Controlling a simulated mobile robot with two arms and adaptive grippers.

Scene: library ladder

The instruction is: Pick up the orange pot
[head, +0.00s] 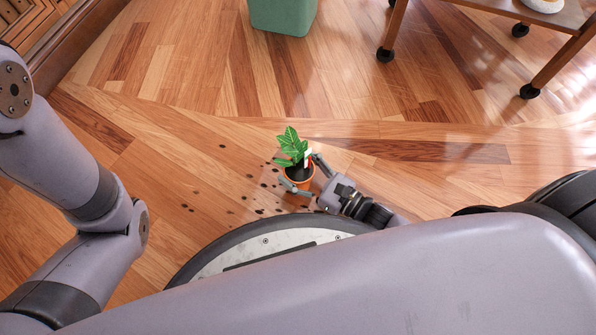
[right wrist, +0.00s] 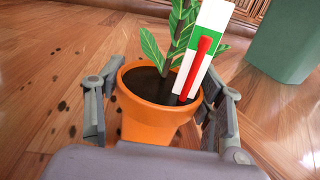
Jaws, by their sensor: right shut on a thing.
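The orange pot (head: 298,181) holds dark soil, a green leafy plant and a white, green and red tag, and it stands upright just in front of my round base. My right gripper (head: 304,176) comes in from the lower right with a finger on either side of the pot. In the right wrist view the pot (right wrist: 152,122) sits between the two fingers of the right gripper (right wrist: 158,110), which is shut on it. Whether the pot's bottom touches the floor is hard to tell. My left arm shows at the left, but its gripper is out of view.
Dark soil crumbs (head: 262,184) lie scattered on the wooden floor left of the pot. A green bin (head: 283,14) stands at the top, also in the right wrist view (right wrist: 288,42). A wheeled wooden cart (head: 500,6) is at the upper right. The floor between is clear.

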